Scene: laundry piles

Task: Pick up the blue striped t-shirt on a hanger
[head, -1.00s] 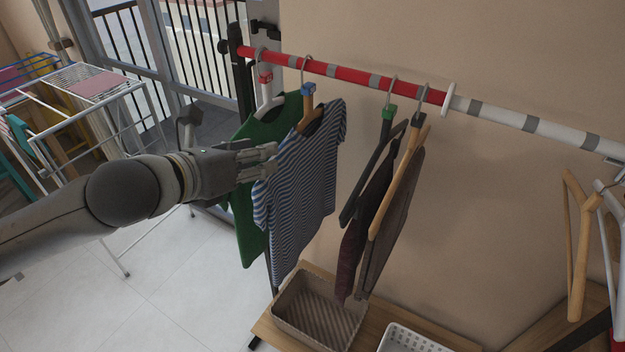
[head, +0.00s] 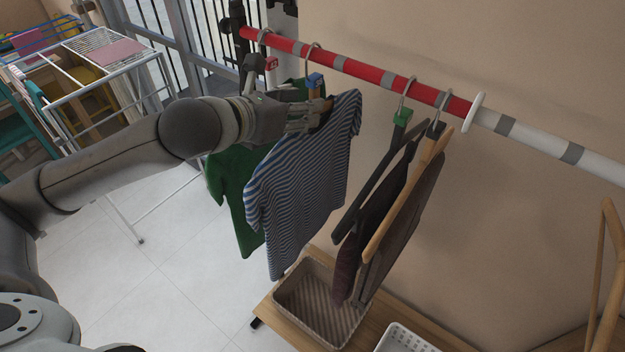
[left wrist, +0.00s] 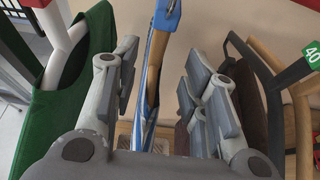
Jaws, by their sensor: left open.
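The blue striped t-shirt (head: 308,185) hangs on a wooden hanger from the red part of the rail. A blue tag (head: 315,80) sits at the hanger's neck. My left gripper (head: 312,112) is at the shirt's shoulder, just below the tag. In the left wrist view my left gripper (left wrist: 163,75) is open. The wooden hanger (left wrist: 154,62) and a narrow blue edge of the shirt (left wrist: 145,105) stand between its fingers, with gaps on both sides. My right gripper is not in view.
A green shirt (head: 233,180) hangs close on the left, partly behind my arm. Dark garments (head: 372,225) hang to the right, one hanger with a green tag (head: 402,118). A woven basket (head: 318,305) stands below. A drying rack (head: 100,75) is at far left.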

